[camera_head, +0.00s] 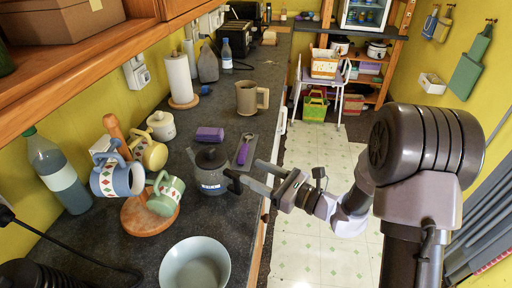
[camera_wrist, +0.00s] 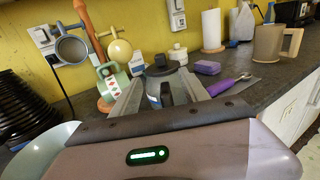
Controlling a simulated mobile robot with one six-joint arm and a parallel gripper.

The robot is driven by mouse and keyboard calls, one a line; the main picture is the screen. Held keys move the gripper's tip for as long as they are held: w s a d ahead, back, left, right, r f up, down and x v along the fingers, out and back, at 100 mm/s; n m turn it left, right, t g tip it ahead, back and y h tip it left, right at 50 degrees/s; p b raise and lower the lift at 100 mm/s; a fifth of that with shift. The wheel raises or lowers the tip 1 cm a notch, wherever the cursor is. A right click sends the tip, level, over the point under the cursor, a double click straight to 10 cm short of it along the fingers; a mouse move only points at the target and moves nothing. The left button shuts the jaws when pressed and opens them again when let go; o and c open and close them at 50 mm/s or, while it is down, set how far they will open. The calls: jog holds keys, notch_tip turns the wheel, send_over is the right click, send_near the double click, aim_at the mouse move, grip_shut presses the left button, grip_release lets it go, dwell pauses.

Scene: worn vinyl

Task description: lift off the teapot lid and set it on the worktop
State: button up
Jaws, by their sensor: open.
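The dark grey teapot (camera_head: 212,182) stands upright on the worktop (camera_head: 262,92), with a pale band on its side. Its dark lid (camera_head: 211,157) with a knob sits on top; the lid also shows in the wrist view (camera_wrist: 162,67). My gripper (camera_head: 241,168) is open and empty, just right of the teapot in the head view. In the wrist view the two fingers (camera_wrist: 160,74) point toward the teapot, one to each side of it in the picture. I cannot tell whether either finger touches it.
A mug tree (camera_head: 136,216) with several mugs stands left of the teapot, and a pale bowl (camera_head: 195,265) lies in front. A purple sponge (camera_head: 209,134), a purple-handled tool (camera_head: 243,150) and a beige jug (camera_head: 250,97) are behind. Bare worktop shows between the sponge and jug.

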aim_at(213, 152)
jog(key=b+x, duration=0.2)
jog(key=x, duration=1.3)
jog(key=shift+w+a+b, duration=0.15)
jog(key=shift+a+b, duration=0.15)
jog(key=shift+w+a+r, duration=0.1)
jog(key=shift+w+a, duration=0.3)
jog(key=shift+a, duration=0.15)
jog(key=shift+c, duration=0.4)
grip_shut()
